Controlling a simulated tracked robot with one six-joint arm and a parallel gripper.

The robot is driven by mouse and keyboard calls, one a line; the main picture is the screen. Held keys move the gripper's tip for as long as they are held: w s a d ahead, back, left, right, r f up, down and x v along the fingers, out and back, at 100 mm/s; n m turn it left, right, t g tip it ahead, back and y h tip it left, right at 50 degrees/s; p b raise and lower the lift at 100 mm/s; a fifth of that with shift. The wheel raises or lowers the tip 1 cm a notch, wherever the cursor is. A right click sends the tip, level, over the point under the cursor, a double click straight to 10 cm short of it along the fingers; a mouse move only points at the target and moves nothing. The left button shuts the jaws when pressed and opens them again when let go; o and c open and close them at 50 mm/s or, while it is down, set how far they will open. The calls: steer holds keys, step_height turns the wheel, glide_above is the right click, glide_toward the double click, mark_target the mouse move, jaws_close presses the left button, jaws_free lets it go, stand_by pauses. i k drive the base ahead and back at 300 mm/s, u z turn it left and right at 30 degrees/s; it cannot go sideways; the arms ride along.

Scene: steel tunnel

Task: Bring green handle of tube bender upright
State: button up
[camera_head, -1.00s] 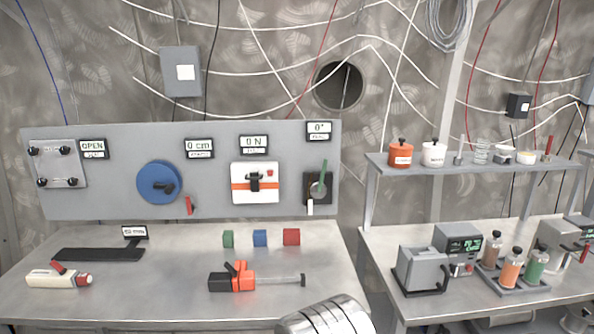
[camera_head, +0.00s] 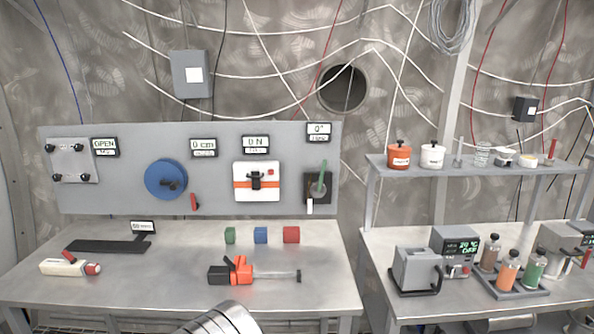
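The tube bender (camera_head: 317,188) is on the right end of the grey wall panel, a dark square plate with a round hub. Its green handle (camera_head: 322,173) points up, leaning slightly to the right at its top. A white lever (camera_head: 309,206) hangs down below the hub. The display above the bender (camera_head: 318,130) appears to read 0°. A rounded metallic part of my arm shows at the bottom centre. My gripper itself is not in view, so its state is hidden.
The panel (camera_head: 225,150) also holds a blue wheel (camera_head: 166,179) and a white box with an orange stripe (camera_head: 256,181). On the table (camera_head: 180,285) are green, blue and red cubes (camera_head: 261,235), an orange-black tool (camera_head: 240,271) and a white tool (camera_head: 68,267). A shelf and instruments stand right.

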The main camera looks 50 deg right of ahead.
mark_target(324, 165)
steer(key=u, duration=1.55)
steer(key=k, duration=0.8)
steer(key=z, duration=1.95)
